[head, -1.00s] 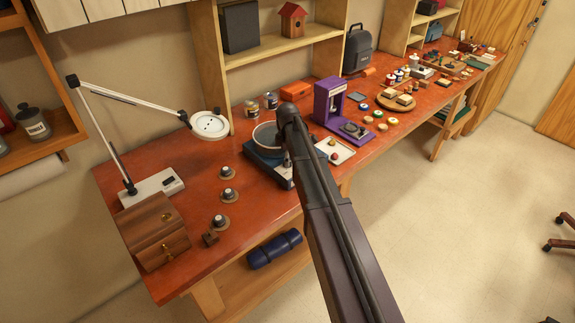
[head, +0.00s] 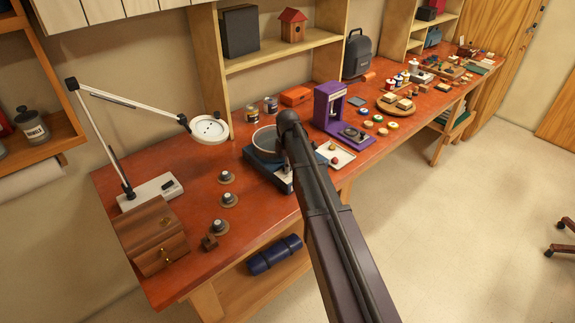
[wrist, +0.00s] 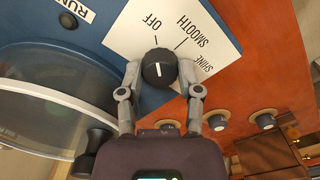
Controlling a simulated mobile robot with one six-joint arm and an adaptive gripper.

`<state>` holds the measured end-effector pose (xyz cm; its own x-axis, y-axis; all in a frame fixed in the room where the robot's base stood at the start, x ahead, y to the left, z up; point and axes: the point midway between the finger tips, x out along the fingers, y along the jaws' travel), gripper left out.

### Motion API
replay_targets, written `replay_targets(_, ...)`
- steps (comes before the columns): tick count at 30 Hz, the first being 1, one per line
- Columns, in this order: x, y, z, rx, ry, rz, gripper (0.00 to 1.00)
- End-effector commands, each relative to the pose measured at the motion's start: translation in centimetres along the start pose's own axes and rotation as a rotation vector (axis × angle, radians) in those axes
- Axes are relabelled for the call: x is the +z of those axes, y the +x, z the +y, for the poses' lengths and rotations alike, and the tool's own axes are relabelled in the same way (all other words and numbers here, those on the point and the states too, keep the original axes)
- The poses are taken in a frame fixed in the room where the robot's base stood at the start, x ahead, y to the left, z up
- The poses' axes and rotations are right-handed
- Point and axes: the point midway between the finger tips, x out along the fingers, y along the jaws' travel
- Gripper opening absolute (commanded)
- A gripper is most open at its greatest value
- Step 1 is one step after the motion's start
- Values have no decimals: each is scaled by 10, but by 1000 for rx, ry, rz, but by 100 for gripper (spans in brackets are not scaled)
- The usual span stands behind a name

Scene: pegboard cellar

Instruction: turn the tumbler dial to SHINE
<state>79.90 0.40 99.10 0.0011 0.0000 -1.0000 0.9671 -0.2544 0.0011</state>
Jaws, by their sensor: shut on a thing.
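The tumbler (head: 256,158) is a blue base with a grey round drum on the bench, partly covered by my arm in the head view. Its blue casing (wrist: 104,50) fills the upper left of the wrist view. The black tumbler dial (wrist: 158,62) sits on a white label plate (wrist: 190,22) marked OFF, SMOOTH and SHINE. The white line on the dial points roughly toward the OFF tick. My gripper (wrist: 160,80) is shut on the dial, one finger on each side. In the head view the dial and fingertips are hidden behind my arm.
A black button (wrist: 68,20) beside a RUN label is on the casing. Several small round knobs (head: 229,199) stand on the bench, left of the tumbler in the head view. A wooden box (head: 150,235), a white lamp (head: 209,129) and a purple stand (head: 328,105) are also near.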

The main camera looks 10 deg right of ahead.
Motion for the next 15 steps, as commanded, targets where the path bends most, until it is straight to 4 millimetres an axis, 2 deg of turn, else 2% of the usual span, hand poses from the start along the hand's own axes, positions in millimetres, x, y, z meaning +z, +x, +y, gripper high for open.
replay_targets(8, 0, 0, 0, -1, 22, 0, 0)
replay_targets(15, 0, 0, -1, -2, 112, -1, 0)
